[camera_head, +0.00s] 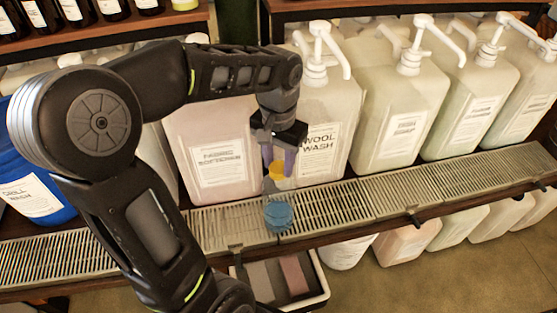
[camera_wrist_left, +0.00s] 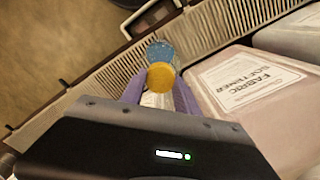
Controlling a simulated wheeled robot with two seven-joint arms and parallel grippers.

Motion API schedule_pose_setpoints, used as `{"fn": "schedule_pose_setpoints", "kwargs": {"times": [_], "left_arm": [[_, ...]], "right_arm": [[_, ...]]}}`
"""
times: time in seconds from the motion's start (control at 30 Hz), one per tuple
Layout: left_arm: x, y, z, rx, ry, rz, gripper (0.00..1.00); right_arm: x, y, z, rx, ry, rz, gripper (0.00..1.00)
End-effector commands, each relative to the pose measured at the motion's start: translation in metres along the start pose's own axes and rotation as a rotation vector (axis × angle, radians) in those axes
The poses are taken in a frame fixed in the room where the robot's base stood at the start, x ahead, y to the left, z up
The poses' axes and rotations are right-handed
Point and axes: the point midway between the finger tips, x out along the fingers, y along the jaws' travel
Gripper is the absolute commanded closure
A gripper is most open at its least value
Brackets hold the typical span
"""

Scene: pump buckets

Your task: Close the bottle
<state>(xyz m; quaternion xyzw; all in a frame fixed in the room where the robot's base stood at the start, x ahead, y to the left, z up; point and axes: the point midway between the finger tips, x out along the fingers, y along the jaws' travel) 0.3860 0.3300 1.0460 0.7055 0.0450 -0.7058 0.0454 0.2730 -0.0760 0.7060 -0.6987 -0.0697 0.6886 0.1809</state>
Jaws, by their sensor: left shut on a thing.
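My left gripper (camera_head: 277,163) has purple fingers and is shut on a round yellow cap (camera_head: 276,170). It holds the cap just above and behind a small bottle with blue contents (camera_head: 278,214) on the slatted ledge. In the head view a visible gap separates cap and bottle. In the left wrist view the cap (camera_wrist_left: 161,76) shows at the fingertips (camera_wrist_left: 155,90), and the blue bottle (camera_wrist_left: 160,51) shows just beyond it, partly overlapped by the cap. I cannot tell from that view how far apart they are. My right gripper is not in view.
Large pump containers stand in a row behind the ledge, including Fabric Softener (camera_head: 215,150) and Wool Wash (camera_head: 325,110). A blue container (camera_head: 35,185) stands at the left. The slatted ledge (camera_head: 390,188) is clear to the right. A tray (camera_head: 285,280) sits below.

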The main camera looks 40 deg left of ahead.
Motion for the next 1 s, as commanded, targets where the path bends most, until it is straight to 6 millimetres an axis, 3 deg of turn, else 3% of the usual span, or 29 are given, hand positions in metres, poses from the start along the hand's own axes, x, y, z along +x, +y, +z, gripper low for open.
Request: {"fn": "schedule_pose_setpoints", "kwargs": {"times": [0.6, 0.73, 0.93, 0.97, 1.0], "left_arm": [[0.0, 0.0, 0.0, 1.069, -0.001, 0.0, 1.0], [0.001, 0.0, 0.0, 1.166, -0.001, -0.001, 1.0], [0.001, 0.0, 0.0, 1.173, -0.001, 0.0, 1.0], [0.001, 0.0, 0.0, 1.173, -0.001, 0.0, 0.62], [0.001, 0.0, 0.0, 1.173, -0.001, 0.0, 0.59]], "right_arm": [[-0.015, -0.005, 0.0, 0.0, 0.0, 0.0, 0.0], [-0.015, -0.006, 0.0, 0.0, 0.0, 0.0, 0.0], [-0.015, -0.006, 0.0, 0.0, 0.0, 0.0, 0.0], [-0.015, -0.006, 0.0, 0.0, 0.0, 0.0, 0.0], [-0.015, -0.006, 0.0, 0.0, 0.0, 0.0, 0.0]]}}
